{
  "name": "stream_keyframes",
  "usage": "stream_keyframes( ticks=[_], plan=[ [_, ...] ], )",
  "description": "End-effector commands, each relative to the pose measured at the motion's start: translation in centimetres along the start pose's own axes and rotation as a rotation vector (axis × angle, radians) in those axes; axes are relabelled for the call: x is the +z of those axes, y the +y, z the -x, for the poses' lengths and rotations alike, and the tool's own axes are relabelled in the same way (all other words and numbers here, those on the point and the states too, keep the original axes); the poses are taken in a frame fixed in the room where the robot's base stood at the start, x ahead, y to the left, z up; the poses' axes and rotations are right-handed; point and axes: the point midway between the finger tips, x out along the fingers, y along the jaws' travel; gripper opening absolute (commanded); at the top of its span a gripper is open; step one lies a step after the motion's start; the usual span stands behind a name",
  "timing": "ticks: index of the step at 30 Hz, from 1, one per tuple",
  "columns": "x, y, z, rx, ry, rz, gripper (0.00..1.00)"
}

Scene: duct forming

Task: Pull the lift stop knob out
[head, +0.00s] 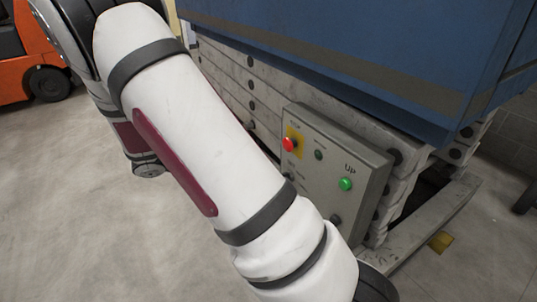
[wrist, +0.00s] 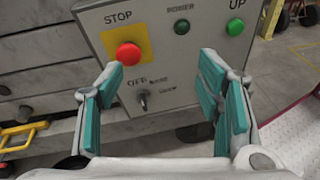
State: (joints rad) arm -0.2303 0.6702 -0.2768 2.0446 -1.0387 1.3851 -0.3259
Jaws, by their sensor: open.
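The red stop knob (head: 289,144) sits on a yellow square at the upper left of the grey control box (head: 374,168). In the wrist view the stop knob (wrist: 128,55) is under the word STOP. My gripper (wrist: 160,82) is open and empty, its teal-padded fingers apart in front of the box. The knob lies beyond the fingertips, left of the middle of the gap and nearer the left finger. No finger visibly touches it. In the head view my gripper is out of sight and my white arm covers part of the box.
The box also carries a green UP button (wrist: 235,26), a dark green POWER lamp (wrist: 182,26) and a small selector switch (wrist: 142,97) below the knob. The blue lift platform (head: 370,50) overhangs the box. An orange vehicle (head: 30,55) stands far left; open floor lies between.

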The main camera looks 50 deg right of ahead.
Motion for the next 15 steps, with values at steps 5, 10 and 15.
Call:
stream_keyframes(
  ticks=[5,10,15],
  plan=[
    [-5.0,2.4,-0.9,0.097,-0.157,0.12,0.6],
    [-6.6,3.4,-1.1,0.14,-0.218,0.167,0.6],
    [-6.5,3.8,-2.4,0.142,-0.227,0.172,0.6]
  ],
)
